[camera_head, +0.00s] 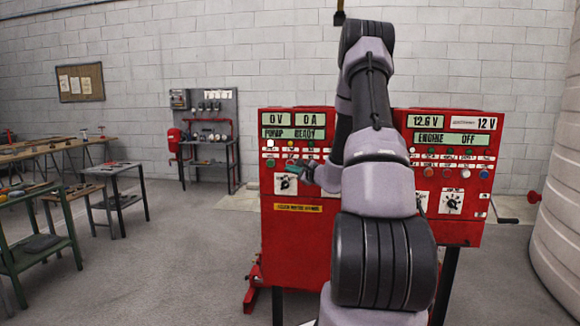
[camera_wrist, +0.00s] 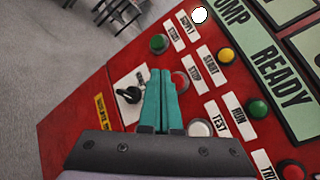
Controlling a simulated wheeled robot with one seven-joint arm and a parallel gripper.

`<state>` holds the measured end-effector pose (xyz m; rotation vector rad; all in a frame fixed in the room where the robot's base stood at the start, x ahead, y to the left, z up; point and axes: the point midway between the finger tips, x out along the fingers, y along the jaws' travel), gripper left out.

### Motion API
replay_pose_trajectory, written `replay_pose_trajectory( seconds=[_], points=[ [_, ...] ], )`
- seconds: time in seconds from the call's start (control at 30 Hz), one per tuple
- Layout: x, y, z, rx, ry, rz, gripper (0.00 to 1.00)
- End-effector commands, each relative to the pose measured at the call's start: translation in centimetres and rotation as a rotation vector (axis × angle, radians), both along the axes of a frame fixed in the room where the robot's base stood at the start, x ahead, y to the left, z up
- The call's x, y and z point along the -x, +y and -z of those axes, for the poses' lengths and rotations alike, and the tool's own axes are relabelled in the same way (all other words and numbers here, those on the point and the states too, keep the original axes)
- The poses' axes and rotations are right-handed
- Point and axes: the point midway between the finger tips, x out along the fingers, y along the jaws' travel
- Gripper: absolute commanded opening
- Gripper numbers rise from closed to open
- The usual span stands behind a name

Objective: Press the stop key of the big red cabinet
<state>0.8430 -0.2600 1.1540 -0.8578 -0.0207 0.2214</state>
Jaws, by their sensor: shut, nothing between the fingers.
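The big red cabinet (camera_head: 290,240) stands ahead, with lit displays reading "PUMP READY" at left and "ENGINE OFF" at right. In the wrist view its red panel is tilted. A "STOP" label (camera_wrist: 196,71) is beside a red key (camera_wrist: 180,81), which is partly hidden by my fingertips. My gripper (camera_wrist: 160,74) has teal fingers, shut and empty, in front of the panel between the red key and the black rotary switch (camera_wrist: 130,95). Whether the tips touch the panel I cannot tell. In the head view my gripper (camera_head: 300,169) is at the cabinet's left half; my arm hides its middle.
Workbenches (camera_head: 120,185) stand at left and a pale tank (camera_head: 560,200) at right. The floor left of the cabinet is clear.

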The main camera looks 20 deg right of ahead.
Motion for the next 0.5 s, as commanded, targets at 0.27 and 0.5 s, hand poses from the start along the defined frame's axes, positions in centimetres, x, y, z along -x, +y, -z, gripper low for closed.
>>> replay_pose_trajectory(
  seconds=[0.27,0.5],
  points=[
    [2.3,1.6,0.0,0.000,0.001,-0.001,0.00],
    [3.1,2.1,0.0,0.000,0.000,0.000,0.00]
  ],
)
